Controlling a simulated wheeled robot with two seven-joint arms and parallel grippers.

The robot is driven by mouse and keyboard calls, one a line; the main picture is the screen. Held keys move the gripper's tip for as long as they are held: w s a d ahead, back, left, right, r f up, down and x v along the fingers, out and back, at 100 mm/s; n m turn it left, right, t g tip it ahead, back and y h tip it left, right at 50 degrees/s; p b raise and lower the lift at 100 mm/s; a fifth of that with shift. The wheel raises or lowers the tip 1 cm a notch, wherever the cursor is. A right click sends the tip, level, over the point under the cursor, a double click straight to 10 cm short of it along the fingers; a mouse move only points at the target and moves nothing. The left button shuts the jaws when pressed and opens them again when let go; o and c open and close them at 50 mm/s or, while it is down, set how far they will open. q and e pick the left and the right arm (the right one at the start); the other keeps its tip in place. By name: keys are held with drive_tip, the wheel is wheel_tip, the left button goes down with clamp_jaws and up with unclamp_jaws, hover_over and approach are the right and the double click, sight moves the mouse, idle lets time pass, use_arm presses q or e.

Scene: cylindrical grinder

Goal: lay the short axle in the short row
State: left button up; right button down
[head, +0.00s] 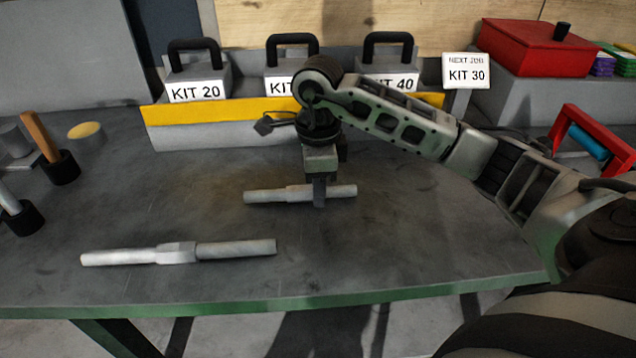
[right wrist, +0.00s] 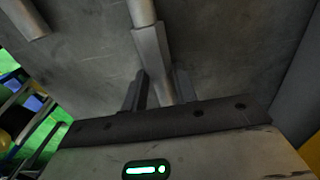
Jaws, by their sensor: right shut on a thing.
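The shorter grey stepped axle (head: 270,196) is at the middle of the table, on or just above its top; I cannot tell which. My right gripper (head: 319,196) reaches down from above and is shut on this axle right of its middle. In the right wrist view the axle (right wrist: 151,45) runs up between the fingers (right wrist: 158,92). A longer stepped axle (head: 180,252) lies on the table nearer the front left, and part of it shows in the right wrist view (right wrist: 25,18). I cannot make out a short row. My left gripper is not in view.
Weights marked KIT 20 (head: 197,89) and KIT 40 (head: 388,78) stand behind a yellow-edged ledge (head: 215,112). A third label is partly hidden by my arm. A sign (head: 466,74) reads KIT 30. Handled tools (head: 60,168) stand at left. A red frame (head: 590,125) stands at right.

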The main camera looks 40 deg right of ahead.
drive_tip(key=c, duration=1.5)
unclamp_jaws()
drive_tip(key=shift+f, duration=0.2)
drive_tip(key=o, duration=0.4)
drive_tip(key=shift+r, duration=0.1)
